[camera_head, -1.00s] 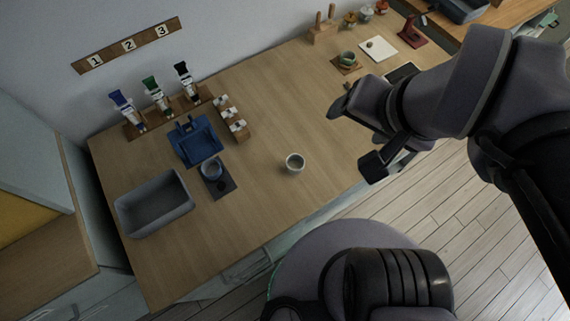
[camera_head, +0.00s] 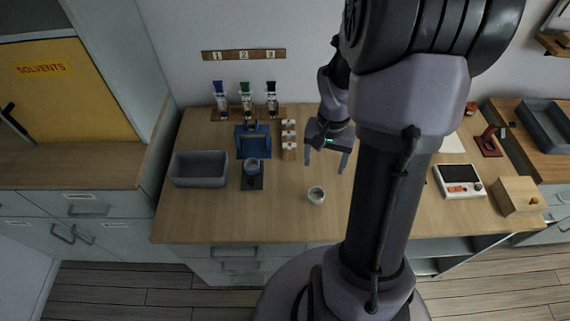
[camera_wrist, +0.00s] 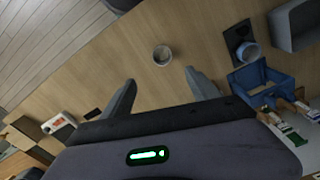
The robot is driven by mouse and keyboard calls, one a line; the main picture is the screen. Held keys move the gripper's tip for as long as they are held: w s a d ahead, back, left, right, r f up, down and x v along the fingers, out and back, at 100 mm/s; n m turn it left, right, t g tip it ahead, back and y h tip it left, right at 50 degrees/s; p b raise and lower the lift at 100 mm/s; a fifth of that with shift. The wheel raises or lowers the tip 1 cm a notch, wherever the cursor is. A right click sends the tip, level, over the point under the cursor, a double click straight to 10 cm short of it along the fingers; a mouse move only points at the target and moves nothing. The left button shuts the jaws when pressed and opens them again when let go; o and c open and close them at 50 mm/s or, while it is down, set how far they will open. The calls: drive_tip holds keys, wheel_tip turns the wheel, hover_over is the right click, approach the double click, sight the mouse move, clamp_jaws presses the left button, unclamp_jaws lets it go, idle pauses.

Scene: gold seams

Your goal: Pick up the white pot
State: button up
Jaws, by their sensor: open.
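The white pot (camera_head: 316,195) is a small round cup-like vessel standing upright on the bare wooden table, near its front edge. It also shows in the wrist view (camera_wrist: 162,55), beyond the fingertips and roughly between them. My gripper (camera_head: 327,160) is open and empty above the table, behind the pot in the head view. Its two fingers show spread apart in the wrist view (camera_wrist: 160,85). The gripper does not touch the pot.
Left of the pot are a small blue-grey pot on a dark pad (camera_head: 252,183), a blue holder (camera_head: 252,142) and a grey bin (camera_head: 199,182). Small white-topped blocks (camera_head: 289,152) stand behind. A white device (camera_head: 459,188) lies right. Table around the pot is clear.

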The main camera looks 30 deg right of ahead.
drive_tip(key=b, duration=0.5)
hover_over(316, 198)
drive_tip(key=f, duration=1.1)
drive_tip(key=shift+s+d+f, duration=0.15)
drive_tip(key=shift+s+f, duration=0.05)
drive_tip(key=f, duration=0.2)
drive_tip(key=f+b, duration=0.1)
drive_tip(key=f, duration=0.1)
drive_tip(key=f+b, duration=0.1)
drive_tip(key=shift+w+f, duration=0.25)
drive_tip(key=shift+f, duration=0.15)
drive_tip(key=shift+s+a+r, duration=0.1)
drive_tip(key=shift+a+r, duration=0.05)
drive_tip(key=shift+a, duration=0.05)
drive_tip(key=shift+c, duration=1.3)
drive_tip(key=c, duration=1.1)
drive_tip(key=shift+c, duration=0.2)
